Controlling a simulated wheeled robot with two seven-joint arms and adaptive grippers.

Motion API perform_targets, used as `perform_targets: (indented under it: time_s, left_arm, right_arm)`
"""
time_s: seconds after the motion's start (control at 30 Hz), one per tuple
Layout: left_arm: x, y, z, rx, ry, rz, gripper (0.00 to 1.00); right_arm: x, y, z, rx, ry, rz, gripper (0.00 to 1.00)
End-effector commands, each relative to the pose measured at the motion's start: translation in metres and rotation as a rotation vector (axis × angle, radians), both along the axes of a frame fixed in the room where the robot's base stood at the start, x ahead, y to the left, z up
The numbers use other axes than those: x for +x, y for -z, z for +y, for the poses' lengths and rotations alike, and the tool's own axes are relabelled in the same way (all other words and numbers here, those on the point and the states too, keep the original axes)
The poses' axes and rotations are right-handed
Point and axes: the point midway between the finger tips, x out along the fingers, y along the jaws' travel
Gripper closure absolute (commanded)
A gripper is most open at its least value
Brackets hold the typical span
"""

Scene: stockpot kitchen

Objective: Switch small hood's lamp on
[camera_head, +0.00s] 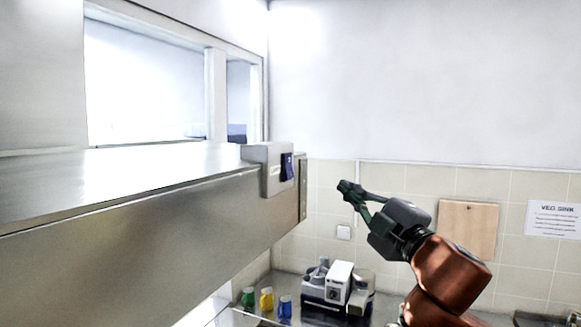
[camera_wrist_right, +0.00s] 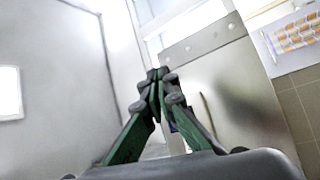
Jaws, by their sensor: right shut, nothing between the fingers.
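The steel hood (camera_head: 130,215) fills the left of the head view. A grey switch box (camera_head: 268,152) sits at its near right end, with a dark blue rocker switch (camera_head: 287,167) on its right-hand face. My right gripper (camera_head: 346,190) is shut and empty, to the right of the box and a little lower, with a visible gap to the switch. In the right wrist view the closed fingertips (camera_wrist_right: 157,76) stand before the hood's steel side (camera_wrist_right: 225,75). A bit of blue shows behind a finger there; the rest of the switch is hidden. My left gripper is not in view.
Below, a counter holds a grey-and-white appliance (camera_head: 335,287) and small green, yellow (camera_head: 266,299) and blue bottles. A wooden board (camera_head: 468,229) and a paper sign (camera_head: 554,219) hang on the tiled wall. The space between gripper and switch looks clear.

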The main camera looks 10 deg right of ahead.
Motion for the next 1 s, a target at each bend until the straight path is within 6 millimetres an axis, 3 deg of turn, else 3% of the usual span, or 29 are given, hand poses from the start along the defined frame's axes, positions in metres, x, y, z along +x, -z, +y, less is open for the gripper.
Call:
perform_targets:
  time_s: [0.03, 0.1, 0.3, 0.73, 1.0]
  left_arm:
    - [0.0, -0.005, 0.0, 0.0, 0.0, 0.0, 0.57]
    - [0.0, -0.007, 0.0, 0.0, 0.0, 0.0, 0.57]
    - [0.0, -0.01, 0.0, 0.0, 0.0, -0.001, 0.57]
    - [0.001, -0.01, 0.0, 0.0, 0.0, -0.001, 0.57]
    - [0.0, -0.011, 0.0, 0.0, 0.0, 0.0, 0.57]
  right_arm:
    - [-0.017, -0.017, 0.006, -0.021, 0.0, -0.024, 1.0]
    - [-0.034, -0.029, 0.011, -0.043, 0.001, -0.046, 1.0]
    - [-0.055, -0.042, 0.018, -0.068, 0.002, -0.071, 1.0]
    - [-0.052, -0.042, 0.021, -0.067, 0.001, -0.072, 1.0]
    - [-0.036, -0.038, 0.048, -0.066, -0.002, -0.071, 1.0]
